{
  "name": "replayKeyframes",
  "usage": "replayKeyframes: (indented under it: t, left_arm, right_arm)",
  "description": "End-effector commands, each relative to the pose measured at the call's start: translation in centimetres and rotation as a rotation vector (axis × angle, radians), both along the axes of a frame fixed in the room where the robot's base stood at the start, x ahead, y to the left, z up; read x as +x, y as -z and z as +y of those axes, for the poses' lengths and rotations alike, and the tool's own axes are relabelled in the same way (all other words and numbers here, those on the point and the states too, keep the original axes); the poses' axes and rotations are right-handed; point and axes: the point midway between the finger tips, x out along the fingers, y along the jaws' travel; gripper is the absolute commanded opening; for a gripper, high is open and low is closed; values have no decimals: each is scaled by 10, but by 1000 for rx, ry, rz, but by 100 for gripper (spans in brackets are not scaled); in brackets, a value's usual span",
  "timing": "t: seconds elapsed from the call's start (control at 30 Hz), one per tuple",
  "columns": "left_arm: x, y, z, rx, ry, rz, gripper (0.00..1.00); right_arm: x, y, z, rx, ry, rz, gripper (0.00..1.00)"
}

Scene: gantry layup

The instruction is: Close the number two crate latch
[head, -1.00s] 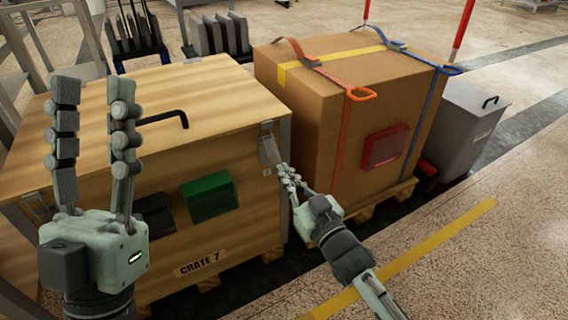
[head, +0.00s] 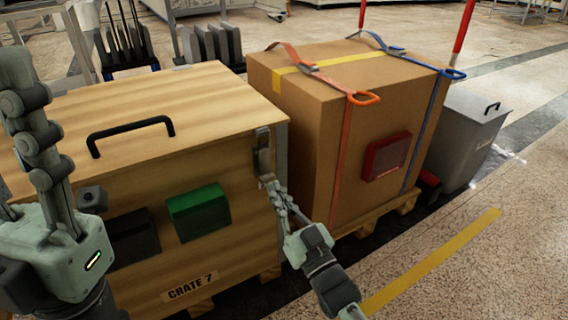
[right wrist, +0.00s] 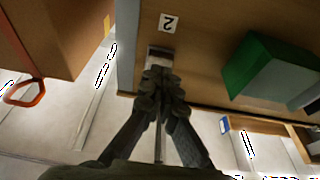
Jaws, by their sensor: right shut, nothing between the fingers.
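The wooden crate marked CRATE 7 (head: 240,240) stands at the left with its lid down. Its number two latch (head: 263,150) is a grey metal piece at the top right of the front face. In the right wrist view the latch (right wrist: 160,53) shows beside a white label "2" (right wrist: 168,22), partly hidden by my fingers. My right gripper (head: 272,190) is shut and empty, fingertips at the latch's lower end; contact is unclear. The lever looks nearly flat against the crate. My left gripper (head: 22,195) is open and empty at the left edge, partly cut off.
A green box (head: 198,212) and a dark box (head: 133,236) stick out from the crate's front. A strapped cardboard carton (head: 310,130) with an orange hook (head: 363,98) stands close on the right. A grey bin (head: 465,130) is beyond. The floor at front right is clear.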

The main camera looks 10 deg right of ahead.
Motion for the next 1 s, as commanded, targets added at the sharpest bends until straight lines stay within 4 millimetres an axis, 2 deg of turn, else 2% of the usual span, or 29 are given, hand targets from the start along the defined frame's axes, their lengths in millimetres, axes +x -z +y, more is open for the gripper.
replayKeyframes:
  t: [0.17,0.5,0.6,0.73,1.0]
  left_arm:
    - [0,0,0,-1,0,1,40]
    - [0,0,0,-1,0,1,40]
    - [0,0,0,-1,0,1,40]
    - [0,0,0,-1,0,1,40]
    - [0,0,0,-1,0,1,40]
  right_arm:
    - [0,-12,0,0,-1,-3,0]
    - [0,-76,0,0,-1,-5,0]
    - [0,-89,0,1,0,-3,0]
    - [0,-99,0,1,0,-2,0]
    - [0,-101,0,0,0,-1,0]
